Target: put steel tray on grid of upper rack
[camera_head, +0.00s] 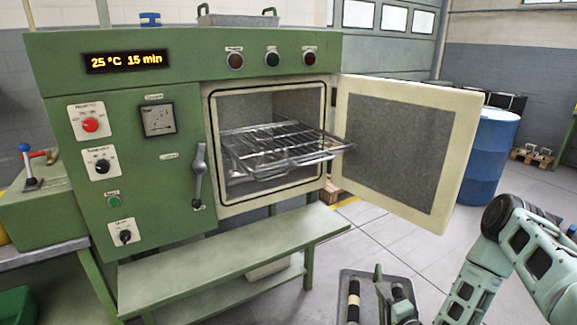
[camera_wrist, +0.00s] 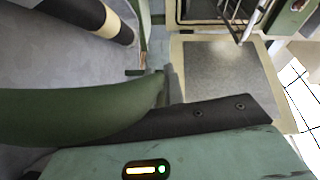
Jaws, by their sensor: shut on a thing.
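The grey steel tray (camera_head: 369,279) is at the bottom of the head view, cut off by the edge. It carries black and cream cylinders (camera_head: 353,301). My gripper (camera_head: 388,306) is shut on its green handle, which looms large in the wrist view (camera_wrist: 75,118); the tray floor (camera_wrist: 45,55) and a cylinder (camera_wrist: 98,18) show beside it. The upper rack's wire grid (camera_head: 318,147) sticks out of the open oven chamber, left of and beyond my gripper. Part of the grid shows at the top of the wrist view (camera_wrist: 240,18). Lower rack details are unclear.
The green oven (camera_head: 180,190) has its door (camera_head: 452,160) swung open to the right. A green bench (camera_head: 225,245) stands below the chamber. Another tray with green handles (camera_head: 238,20) sits on the oven top. A blue barrel (camera_head: 490,155) stands behind the door.

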